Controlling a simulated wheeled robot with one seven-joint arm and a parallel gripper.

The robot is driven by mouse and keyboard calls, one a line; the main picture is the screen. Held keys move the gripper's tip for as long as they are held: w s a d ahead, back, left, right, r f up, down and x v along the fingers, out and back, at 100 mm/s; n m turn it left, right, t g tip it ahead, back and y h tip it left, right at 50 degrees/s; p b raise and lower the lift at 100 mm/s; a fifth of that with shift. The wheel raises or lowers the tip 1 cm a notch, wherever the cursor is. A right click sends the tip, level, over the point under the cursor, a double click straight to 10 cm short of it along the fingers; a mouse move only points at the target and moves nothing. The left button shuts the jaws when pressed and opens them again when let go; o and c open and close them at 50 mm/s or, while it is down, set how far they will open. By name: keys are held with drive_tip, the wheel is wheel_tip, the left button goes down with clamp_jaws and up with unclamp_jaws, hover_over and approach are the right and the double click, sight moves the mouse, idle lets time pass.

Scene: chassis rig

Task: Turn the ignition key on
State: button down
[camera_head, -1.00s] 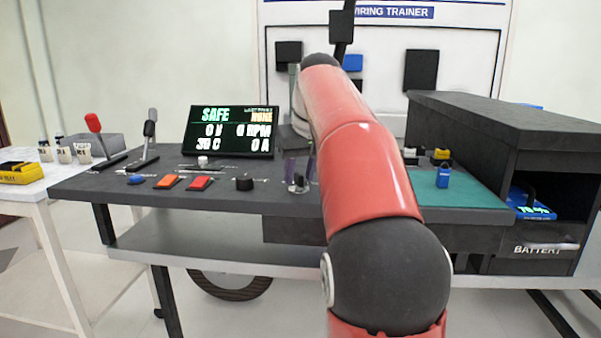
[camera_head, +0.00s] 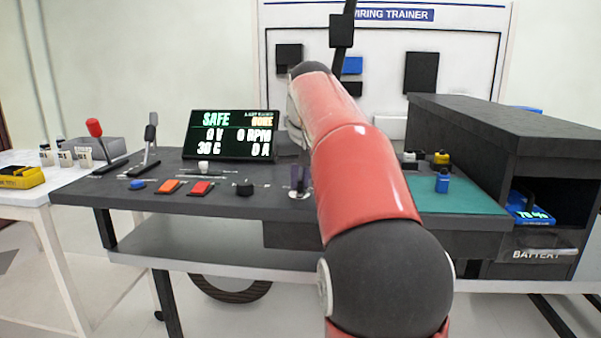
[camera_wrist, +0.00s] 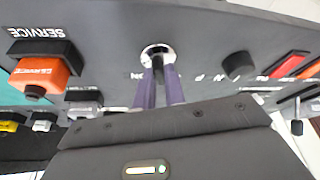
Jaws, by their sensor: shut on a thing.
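The ignition switch (camera_wrist: 158,50) is a round silver collar on the dark console top, with a dark key (camera_wrist: 159,73) standing in it. My gripper (camera_wrist: 160,88) has two purple fingers, one on either side of the key, shut on it. In the head view my gripper (camera_head: 300,180) is low over the console, partly behind my red arm, and the silver collar (camera_head: 299,194) shows just below the fingers. The display (camera_head: 231,134) shows SAFE, 0 V, 0 RPM and 0 A.
A black knob (camera_head: 244,188), a red button (camera_head: 201,188) and an orange button (camera_head: 169,186) sit left of the switch. Two levers stand further left. An orange SERVICE plug (camera_wrist: 40,72) is close by in the wrist view. A blue block (camera_head: 442,183) is on the green mat.

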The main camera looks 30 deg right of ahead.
drive_tip(key=m+p, duration=0.1)
drive_tip(key=m+h+p, duration=0.1)
drive_tip(key=m, duration=0.1)
drive_tip(key=m+h+p, duration=0.1)
drive_tip(key=m, duration=0.1)
drive_tip(key=shift+w+a+r+g+p, duration=0.1)
drive_tip(key=shift+a+r+g+p, duration=0.1)
drive_tip(key=shift+a+g+p, duration=0.15)
drive_tip(key=shift+w+d+f+m+g+h+p, duration=0.1)
drive_tip(key=shift+m+g+h+p, duration=0.3)
drive_tip(key=shift+m, duration=0.8)
drive_tip(key=shift+w+m+g+h+p, duration=0.1)
drive_tip(key=shift+m+g+p, duration=0.25)
drive_tip(key=shift+m+p, duration=0.6)
drive_tip(key=shift+m, duration=0.45)
drive_tip(key=c, duration=1.5)
unclamp_jaws()
drive_tip(key=shift+o, duration=0.2)
drive_tip(key=v, duration=0.7)
drive_tip(key=shift+a+r, duration=0.2)
drive_tip(key=shift+r, duration=0.1)
drive_tip(key=shift+s, duration=0.2)
